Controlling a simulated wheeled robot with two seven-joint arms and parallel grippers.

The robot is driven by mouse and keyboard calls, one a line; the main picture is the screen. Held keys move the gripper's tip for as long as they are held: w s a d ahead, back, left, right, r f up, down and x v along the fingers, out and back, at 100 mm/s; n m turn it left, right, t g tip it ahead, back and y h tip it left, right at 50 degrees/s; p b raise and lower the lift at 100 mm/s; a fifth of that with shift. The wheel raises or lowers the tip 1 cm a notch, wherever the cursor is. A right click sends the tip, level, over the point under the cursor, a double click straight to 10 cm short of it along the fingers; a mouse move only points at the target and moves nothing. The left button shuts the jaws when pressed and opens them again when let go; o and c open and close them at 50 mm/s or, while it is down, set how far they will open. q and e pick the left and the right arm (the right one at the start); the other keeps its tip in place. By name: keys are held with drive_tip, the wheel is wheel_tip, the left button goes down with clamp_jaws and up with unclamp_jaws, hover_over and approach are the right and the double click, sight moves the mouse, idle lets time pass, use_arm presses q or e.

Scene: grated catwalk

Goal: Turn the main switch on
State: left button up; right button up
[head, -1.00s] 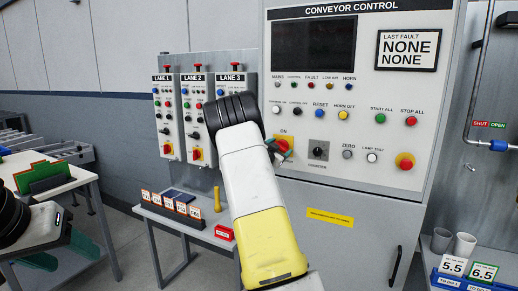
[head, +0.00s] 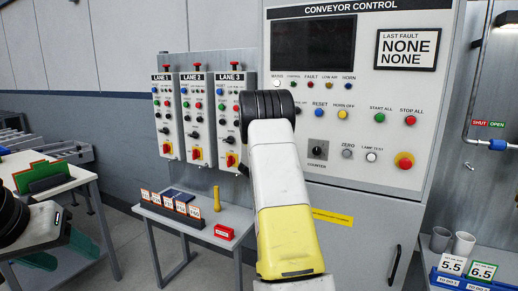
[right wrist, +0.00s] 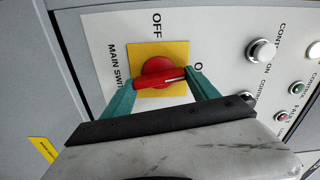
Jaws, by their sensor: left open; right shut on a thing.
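The main switch is a red rotary knob (right wrist: 154,67) on a yellow plate (right wrist: 179,49) in the right wrist view. Its white mark lies along the handle and points right, toward the partly covered "O..." label; the OFF label (right wrist: 157,24) is at the top. My right gripper (right wrist: 162,79) has its green fingers on both sides of the handle and is shut on it. In the head view my right arm hides the switch and this gripper. The MAINS lamp (head: 276,84) looks bright white. My left gripper (head: 60,252) is open and empty at the lower left.
The conveyor control cabinet (head: 375,215) fills the centre right, with a red emergency button (head: 404,160) on a yellow base. Lane boxes (head: 198,140) stand to the left. A small table (head: 160,215) and a green-racked bench (head: 85,190) stand below and left.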

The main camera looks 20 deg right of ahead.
drive_tip(key=shift+f+m, duration=0.1)
drive_tip(key=shift+m, duration=0.9)
drive_tip(key=o, duration=1.4)
drive_tip(key=shift+c, duration=0.2)
drive_tip(key=v, duration=0.8)
